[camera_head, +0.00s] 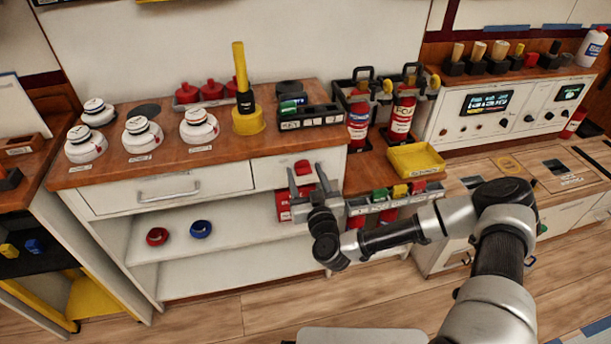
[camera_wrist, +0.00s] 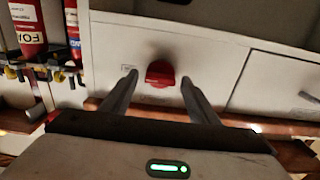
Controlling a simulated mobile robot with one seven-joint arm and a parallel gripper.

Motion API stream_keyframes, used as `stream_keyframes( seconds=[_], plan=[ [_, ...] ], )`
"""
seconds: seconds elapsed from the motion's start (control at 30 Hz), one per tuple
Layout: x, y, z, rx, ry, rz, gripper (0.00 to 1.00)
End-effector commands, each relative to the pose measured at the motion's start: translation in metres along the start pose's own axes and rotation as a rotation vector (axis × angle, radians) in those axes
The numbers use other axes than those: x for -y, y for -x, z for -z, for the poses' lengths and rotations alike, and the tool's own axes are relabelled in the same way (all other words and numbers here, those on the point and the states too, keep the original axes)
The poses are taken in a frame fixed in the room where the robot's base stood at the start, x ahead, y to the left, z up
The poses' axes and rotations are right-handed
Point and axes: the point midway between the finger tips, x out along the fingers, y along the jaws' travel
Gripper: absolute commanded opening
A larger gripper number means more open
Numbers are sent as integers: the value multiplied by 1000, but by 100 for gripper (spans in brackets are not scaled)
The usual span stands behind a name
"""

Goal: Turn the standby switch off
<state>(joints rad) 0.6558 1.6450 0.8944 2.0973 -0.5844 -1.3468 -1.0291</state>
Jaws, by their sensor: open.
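A red rotary knob (camera_head: 302,167) sits on the white front panel of the wooden-topped cabinet, right of a drawer. I take it as the standby switch, though its label is too small to read. It also shows in the wrist view (camera_wrist: 160,74), on a pale panel with a small marking to its left. My gripper (camera_head: 305,176) is open in front of this panel. In the wrist view my gripper (camera_wrist: 160,80) has one finger on each side of the knob, with visible gaps. I cannot tell how deep the fingertips reach around it.
White round devices (camera_head: 143,137), a yellow lever (camera_head: 243,95) and a black tray (camera_head: 309,117) stand on the cabinet top. Fire extinguishers (camera_head: 359,118) and a yellow bin (camera_head: 415,160) are to the right. Red (camera_head: 157,236) and blue (camera_head: 201,229) rings lie on the shelf below.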

Motion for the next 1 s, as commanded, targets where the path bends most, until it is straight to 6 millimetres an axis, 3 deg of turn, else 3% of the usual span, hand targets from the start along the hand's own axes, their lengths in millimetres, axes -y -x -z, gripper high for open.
stream_keyframes(
  seconds=[0.17, 0.43, 0.73, 1.0],
  plan=[
    [0, 0, 0, 0, 0, 0, 55],
    [0, 0, 0, 0, 0, 0, 14],
    [1, 0, 2, -1, 38, 1, 14],
    [2, 0, 4, -4, 200, 4, 14]
  ],
)
